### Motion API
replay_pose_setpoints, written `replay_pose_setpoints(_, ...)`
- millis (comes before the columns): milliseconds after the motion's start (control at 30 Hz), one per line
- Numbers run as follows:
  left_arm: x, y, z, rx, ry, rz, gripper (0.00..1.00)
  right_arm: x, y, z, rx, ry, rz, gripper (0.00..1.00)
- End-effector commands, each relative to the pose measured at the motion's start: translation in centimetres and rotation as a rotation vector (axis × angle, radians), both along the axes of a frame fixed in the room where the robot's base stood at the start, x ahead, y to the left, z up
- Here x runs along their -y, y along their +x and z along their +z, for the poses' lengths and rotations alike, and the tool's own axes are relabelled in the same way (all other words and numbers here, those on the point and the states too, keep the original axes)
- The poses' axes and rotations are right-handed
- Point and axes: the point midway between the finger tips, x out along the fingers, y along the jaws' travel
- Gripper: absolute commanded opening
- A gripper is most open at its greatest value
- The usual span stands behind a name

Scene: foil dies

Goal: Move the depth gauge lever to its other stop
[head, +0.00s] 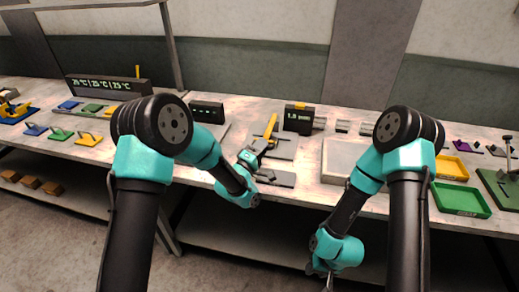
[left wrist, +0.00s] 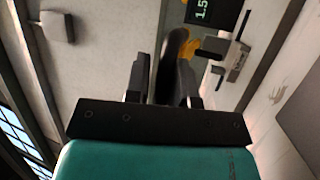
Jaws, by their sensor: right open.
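The depth gauge's dark readout box (head: 298,118) stands at the back of the bench's middle; its small digits also show in the left wrist view (left wrist: 201,10). A yellow lever (head: 272,125) slants up in front of it, and a yellow part shows in the left wrist view (left wrist: 190,48). My left gripper (head: 248,158) is at the lever's lower end. Its fingers (left wrist: 162,82) stand apart, with a dark rounded piece between them; contact is unclear. My right gripper (head: 328,274) hangs open and empty, low in front of the bench.
A pale flat plate (head: 345,155) lies right of the gauge. A yellow tray (head: 451,168) and a green tray (head: 460,200) are at the right. A wide display (head: 108,86) and small coloured blocks are at the left. A shelf post stands behind the left arm.

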Motion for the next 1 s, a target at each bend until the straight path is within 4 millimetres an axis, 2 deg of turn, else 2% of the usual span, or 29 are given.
replay_pose_setpoints(267, -1.1, -1.2, -0.5, -0.001, 0.000, 0.001, 0.24, 0.0, 0.0, 0.0, 0.000, 0.000, 0.000, 0.43)
replay_pose_setpoints(1000, -9.6, -11.0, -4.7, -0.003, 0.000, 0.002, 0.24, 0.0, 0.0, 0.0, 0.000, 0.000, 0.000, 0.43)
